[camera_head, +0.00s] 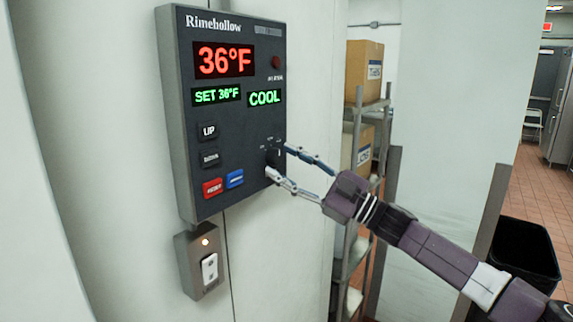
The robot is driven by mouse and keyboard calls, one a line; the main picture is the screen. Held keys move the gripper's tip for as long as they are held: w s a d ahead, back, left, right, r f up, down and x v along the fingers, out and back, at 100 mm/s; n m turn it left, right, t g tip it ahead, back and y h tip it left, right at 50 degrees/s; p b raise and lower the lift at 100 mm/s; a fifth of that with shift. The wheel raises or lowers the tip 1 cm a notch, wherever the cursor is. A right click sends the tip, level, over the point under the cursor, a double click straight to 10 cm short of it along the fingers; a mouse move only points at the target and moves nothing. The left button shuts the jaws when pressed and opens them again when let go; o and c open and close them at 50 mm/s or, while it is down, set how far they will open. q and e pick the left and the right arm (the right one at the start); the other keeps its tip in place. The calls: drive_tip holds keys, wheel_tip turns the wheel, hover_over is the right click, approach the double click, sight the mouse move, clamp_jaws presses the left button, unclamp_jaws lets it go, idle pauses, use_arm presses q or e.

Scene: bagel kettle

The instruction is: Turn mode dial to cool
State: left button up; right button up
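A dark control panel (182,130) labelled Rimehollow is on the pale wall. Its red display (224,60) reads 36°F. One green display (216,95) reads SET 36°F and another (264,98) reads COOL. The black mode dial (273,157) is at the panel's lower right, with small marks around it. My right gripper (279,161) is open at the dial, one finger above right of it and one below it. I cannot tell whether the fingers touch the dial, which they partly hide. My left gripper is out of view.
UP (208,131) and DOWN (210,158) buttons, a red button (212,188) and a blue button (235,179) are left of the dial. A switch box (190,268) is below the panel. A shelf with boxes (364,70) stands behind, right of the panel. A black bin (527,250) is at right.

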drive_tip(key=shift+s+d, duration=0.1)
drive_tip(key=shift+d, duration=0.15)
drive_tip(key=v, duration=1.1)
drive_tip(key=shift+d, duration=0.2)
drive_tip(key=shift+f, duration=0.25)
